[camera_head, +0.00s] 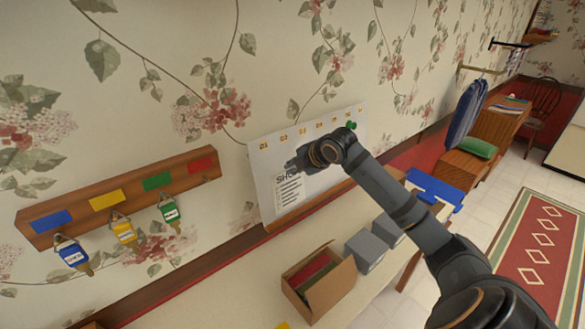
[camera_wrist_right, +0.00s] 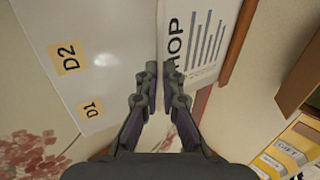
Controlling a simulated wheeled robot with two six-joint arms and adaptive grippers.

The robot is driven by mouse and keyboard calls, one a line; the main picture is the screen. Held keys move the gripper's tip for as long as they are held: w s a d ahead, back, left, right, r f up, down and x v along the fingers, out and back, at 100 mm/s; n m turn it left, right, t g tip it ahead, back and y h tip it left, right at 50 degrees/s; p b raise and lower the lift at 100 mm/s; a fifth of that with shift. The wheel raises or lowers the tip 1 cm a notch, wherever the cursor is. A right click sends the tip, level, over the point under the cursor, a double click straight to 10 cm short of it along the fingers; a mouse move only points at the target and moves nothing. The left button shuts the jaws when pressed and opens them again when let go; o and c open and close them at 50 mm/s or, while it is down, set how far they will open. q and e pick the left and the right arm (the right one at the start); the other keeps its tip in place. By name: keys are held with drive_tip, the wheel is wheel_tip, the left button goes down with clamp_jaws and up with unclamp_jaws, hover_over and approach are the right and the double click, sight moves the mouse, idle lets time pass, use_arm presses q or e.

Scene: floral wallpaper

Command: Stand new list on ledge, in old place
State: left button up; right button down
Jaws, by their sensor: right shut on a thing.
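The new list (camera_head: 289,192) is a white sheet headed "SHOP" with several printed lines. It is in front of the white board (camera_head: 262,182) on the wall and also shows in the right wrist view (camera_wrist_right: 205,45). My right gripper (camera_head: 294,165) is shut on the list's top edge; its fingertips also show in the wrist view (camera_wrist_right: 160,78). The brown ledge (camera_head: 277,226) runs along the board's bottom. The list's lower edge is close to it, but I cannot tell whether they touch. My left gripper is not in view.
Yellow labels (camera_wrist_right: 69,57) run along the board's top. An open cardboard box (camera_head: 330,290) and grey boxes (camera_head: 366,250) stand on the surface below. A green magnet (camera_head: 351,125) is at the board's top right.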

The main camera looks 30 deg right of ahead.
drive_tip(key=shift+s+f+b, duration=0.15)
drive_tip(key=shift+f+b, duration=0.55)
drive_tip(key=shift+b, duration=0.05)
drive_tip(key=shift+s+f+b, duration=0.15)
drive_tip(key=shift+f+b, duration=0.55)
drive_tip(key=shift+b, duration=0.05)
drive_tip(key=c, duration=1.4)
unclamp_jaws()
drive_tip(key=shift+c, duration=0.2)
drive_tip(key=shift+r, duration=0.1)
wheel_tip(320, 180, up, 10)
